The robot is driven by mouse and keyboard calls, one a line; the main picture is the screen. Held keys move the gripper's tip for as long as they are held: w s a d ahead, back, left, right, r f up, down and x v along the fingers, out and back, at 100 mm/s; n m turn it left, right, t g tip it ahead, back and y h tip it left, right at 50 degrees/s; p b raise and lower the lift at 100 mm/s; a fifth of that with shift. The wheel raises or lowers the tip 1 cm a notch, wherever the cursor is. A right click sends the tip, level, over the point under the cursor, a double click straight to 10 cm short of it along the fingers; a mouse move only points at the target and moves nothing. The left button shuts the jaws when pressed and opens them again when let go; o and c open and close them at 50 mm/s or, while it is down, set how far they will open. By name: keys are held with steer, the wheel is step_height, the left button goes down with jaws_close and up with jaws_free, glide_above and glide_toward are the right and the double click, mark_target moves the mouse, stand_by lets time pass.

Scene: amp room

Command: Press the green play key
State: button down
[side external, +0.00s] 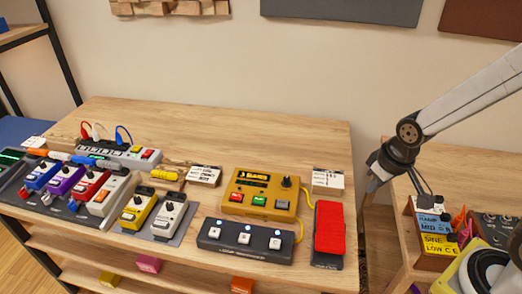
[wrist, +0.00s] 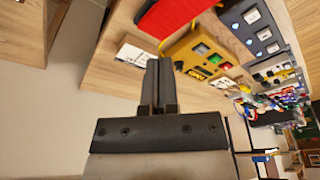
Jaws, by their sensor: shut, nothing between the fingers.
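The yellow looper box (side external: 262,181) stands on the wooden table, with a dark display and a black knob at its back. The green play key (side external: 259,201) sits on its front between a red key (side external: 236,197) and a grey key (side external: 282,204). In the wrist view the box (wrist: 184,47) is just beyond and right of the fingertips, with the green key (wrist: 214,58) in sight. My gripper (side external: 372,184) is at the table's right, over the gap between two tables, apart from the box. Its fingers (wrist: 159,62) are together and empty.
A red pedal (side external: 329,228) stands right of the box, and a three-button footswitch (side external: 245,240) in front. White cards (side external: 328,180) lie behind. Several pedals (side external: 85,187) fill the left. A second table (side external: 480,170) holds more gear at right.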

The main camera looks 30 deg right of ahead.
steer(key=w+a+f+m+t, duration=0.1)
steer(key=w+a+t, duration=0.1)
steer(key=w, duration=0.5)
steer(key=w+a+f+m+t, duration=0.1)
steer(key=w+a+m, duration=0.15)
steer(key=w, duration=0.35)
steer(key=m+t+y, duration=0.1)
steer(key=t+y, duration=0.2)
glide_above(256, 198)
steer(key=s, duration=0.2)
steer(key=shift+w+d+f, duration=0.1)
steer(key=shift+d+f, duration=0.05)
steer(key=shift+f, duration=0.8)
steer(key=shift+w+d+f, duration=0.1)
steer(key=shift+d+f, duration=0.05)
steer(key=shift+f, duration=0.75)
steer(key=shift+f, duration=0.2)
steer(key=shift+f, duration=4.2)
steer(key=shift+f, duration=1)
